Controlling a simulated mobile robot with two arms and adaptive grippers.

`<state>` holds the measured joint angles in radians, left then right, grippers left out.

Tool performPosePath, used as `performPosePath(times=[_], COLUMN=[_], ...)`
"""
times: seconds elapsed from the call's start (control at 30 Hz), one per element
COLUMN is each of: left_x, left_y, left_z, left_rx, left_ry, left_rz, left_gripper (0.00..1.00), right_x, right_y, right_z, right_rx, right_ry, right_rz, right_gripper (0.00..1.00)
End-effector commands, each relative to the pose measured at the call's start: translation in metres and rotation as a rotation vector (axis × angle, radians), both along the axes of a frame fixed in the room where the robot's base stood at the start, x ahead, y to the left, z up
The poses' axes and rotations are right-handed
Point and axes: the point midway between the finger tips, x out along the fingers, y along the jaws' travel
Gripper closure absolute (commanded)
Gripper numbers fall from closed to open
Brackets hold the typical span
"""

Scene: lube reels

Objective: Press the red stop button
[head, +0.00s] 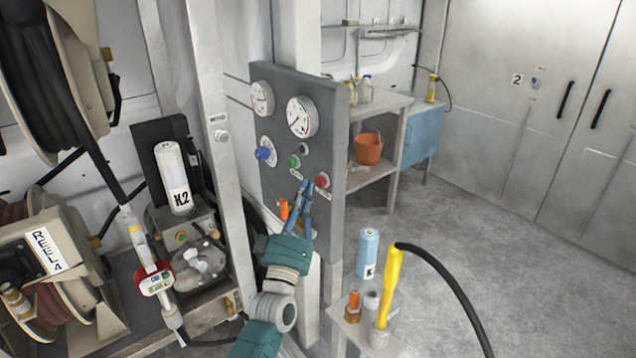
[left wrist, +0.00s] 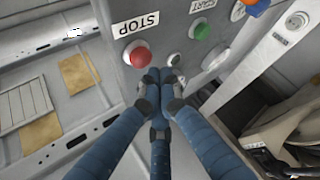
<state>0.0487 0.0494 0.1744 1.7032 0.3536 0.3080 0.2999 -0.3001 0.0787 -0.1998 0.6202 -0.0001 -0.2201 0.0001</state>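The red stop button (head: 322,181) is on the lower right of the grey gauge panel (head: 335,130). In the left wrist view the red button (left wrist: 138,55) shows beside its STOP label (left wrist: 135,24). My left gripper (head: 306,188) is in front of the panel, just left of the red button in the head view. In the left wrist view its fingertips (left wrist: 160,76) are together and empty, just below and right of the button. I cannot tell whether they touch the panel. My right gripper is not in view.
The panel also has a green button (head: 294,161), a blue knob (head: 264,153) and two gauges (head: 302,117). A metal post stands left of it. A small stand (head: 345,330) with a blue canister (head: 368,252) and a yellow nozzle (head: 390,290) is at lower right. Floor beyond is clear.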

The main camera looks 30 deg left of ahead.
Motion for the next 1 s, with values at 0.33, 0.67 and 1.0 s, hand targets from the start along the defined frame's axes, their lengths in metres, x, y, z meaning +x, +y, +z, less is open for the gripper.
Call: performPosePath(times=[0.33,0.67,1.0], left_x=[-0.032,-0.045,-0.044], left_y=[0.014,0.019,0.018], left_z=[0.001,0.001,0.000], left_rx=[0.001,0.000,0.000], left_ry=[0.002,-0.001,0.000], left_rz=[0.001,0.000,0.000], left_gripper=[1.00,1.00,1.00], right_x=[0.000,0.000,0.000], right_y=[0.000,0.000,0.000], right_z=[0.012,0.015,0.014], right_rx=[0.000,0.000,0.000], right_ry=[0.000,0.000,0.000], right_rz=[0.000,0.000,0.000], right_gripper=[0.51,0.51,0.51])
